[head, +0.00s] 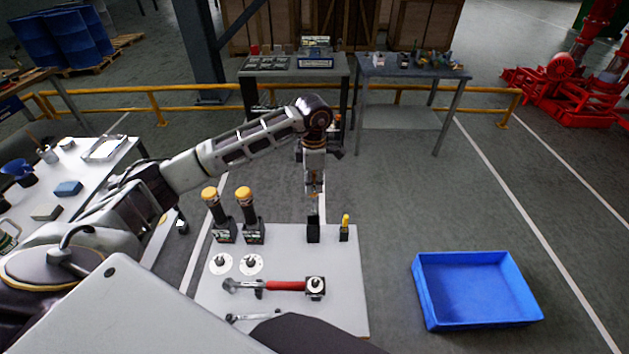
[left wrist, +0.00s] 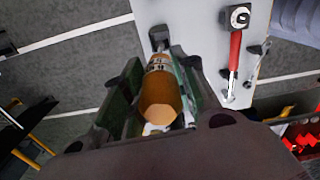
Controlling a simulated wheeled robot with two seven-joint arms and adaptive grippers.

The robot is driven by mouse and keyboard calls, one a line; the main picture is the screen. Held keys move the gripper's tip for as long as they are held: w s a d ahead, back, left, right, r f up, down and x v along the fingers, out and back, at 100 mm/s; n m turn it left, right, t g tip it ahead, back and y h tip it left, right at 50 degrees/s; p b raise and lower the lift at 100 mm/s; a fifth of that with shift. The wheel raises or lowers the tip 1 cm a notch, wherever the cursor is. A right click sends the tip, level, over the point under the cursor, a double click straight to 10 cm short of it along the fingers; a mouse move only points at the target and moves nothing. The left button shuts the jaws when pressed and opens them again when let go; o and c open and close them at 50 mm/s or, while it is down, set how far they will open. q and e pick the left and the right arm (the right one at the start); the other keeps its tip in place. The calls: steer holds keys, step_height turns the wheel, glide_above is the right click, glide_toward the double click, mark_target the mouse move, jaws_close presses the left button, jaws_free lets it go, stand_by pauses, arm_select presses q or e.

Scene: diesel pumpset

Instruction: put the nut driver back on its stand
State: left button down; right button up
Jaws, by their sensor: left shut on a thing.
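My left gripper (head: 314,190) is shut on the nut driver, above the far edge of the white table. In the left wrist view the nut driver (left wrist: 160,100) shows its orange handle end between the two dark fingers. The fingers hide much of it in the head view. A black stand (head: 313,230) is straight below the gripper on the table. The tool's lower end is close to the stand's top; I cannot tell whether it is inside. My right gripper is not in view.
Right of the stand is a small holder with a yellow-handled tool (head: 345,222). Two yellow-topped tools (head: 222,217) (head: 249,217) stand to the left. A red-handled wrench (head: 270,286) lies nearer on the white table (head: 345,270). A blue crate (head: 478,290) is on the floor at right.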

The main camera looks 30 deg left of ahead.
mark_target(313, 210)
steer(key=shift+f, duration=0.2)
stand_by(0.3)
arm_select(q)
steer(key=shift+b, duration=0.35)
steer(key=shift+f+b, duration=3.9)
steer(key=shift+f, duration=1.05)
steer(key=shift+f+b, duration=0.6)
steer(key=shift+f, duration=0.2)
steer(key=shift+f+b, duration=0.5)
steer(key=shift+f, duration=0.15)
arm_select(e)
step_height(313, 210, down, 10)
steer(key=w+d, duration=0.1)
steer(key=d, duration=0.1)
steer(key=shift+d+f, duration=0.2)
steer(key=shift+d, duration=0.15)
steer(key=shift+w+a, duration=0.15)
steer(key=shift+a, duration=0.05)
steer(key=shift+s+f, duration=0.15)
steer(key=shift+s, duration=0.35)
